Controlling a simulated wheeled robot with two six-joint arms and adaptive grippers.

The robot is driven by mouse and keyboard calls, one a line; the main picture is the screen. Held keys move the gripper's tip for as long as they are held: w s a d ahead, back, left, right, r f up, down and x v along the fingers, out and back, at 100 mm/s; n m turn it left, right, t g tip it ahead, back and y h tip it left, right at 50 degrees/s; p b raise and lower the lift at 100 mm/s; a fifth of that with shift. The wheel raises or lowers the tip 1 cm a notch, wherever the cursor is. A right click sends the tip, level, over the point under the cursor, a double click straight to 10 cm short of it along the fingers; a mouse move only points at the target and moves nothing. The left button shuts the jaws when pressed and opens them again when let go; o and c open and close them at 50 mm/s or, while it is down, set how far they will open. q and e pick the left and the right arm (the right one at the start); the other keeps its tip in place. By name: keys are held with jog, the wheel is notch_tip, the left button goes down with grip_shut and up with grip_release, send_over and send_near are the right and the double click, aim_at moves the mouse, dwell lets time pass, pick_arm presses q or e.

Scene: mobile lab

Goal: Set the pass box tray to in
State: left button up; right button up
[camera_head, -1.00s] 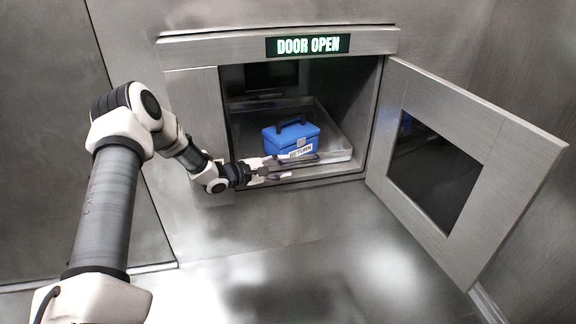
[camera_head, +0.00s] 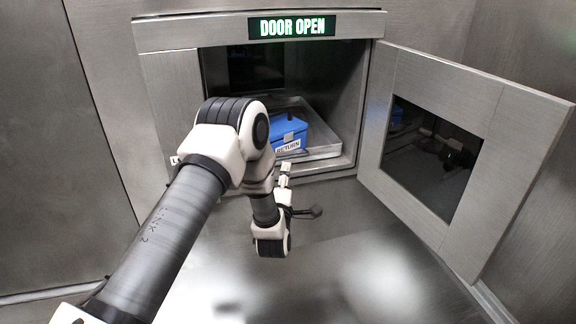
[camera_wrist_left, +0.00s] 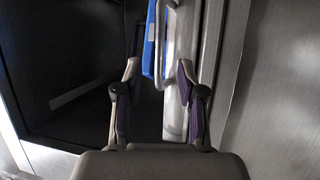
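The pass box tray (camera_head: 326,153) is a shallow metal tray inside the open pass box, its front rim near the opening. A blue box (camera_head: 291,133) with a "RETURN" label sits on it, partly hidden by my left arm. In the left wrist view, my gripper's fingers (camera_wrist_left: 158,72) are spread apart. The tray's metal rim (camera_wrist_left: 180,95) and a sliver of the blue box (camera_wrist_left: 149,45) show beyond them. I cannot tell whether a finger touches the rim. My right gripper is not visible.
The pass box door (camera_head: 375,155) with a dark window swings out to the right. A lit "DOOR OPEN" sign (camera_head: 292,26) is above the opening. The metal floor (camera_head: 390,280) in front is clear, with smooth metal walls at both sides.

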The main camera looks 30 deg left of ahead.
aim_at(288, 157)
pick_arm(q)
jog(key=b+x, duration=0.3)
jog(key=x, duration=0.4)
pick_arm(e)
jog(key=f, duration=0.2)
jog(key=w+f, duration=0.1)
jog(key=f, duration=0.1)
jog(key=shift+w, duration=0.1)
pick_arm(q)
jog(key=shift+w, duration=0.15)
jog(key=shift+a+r, duration=0.1)
grip_shut()
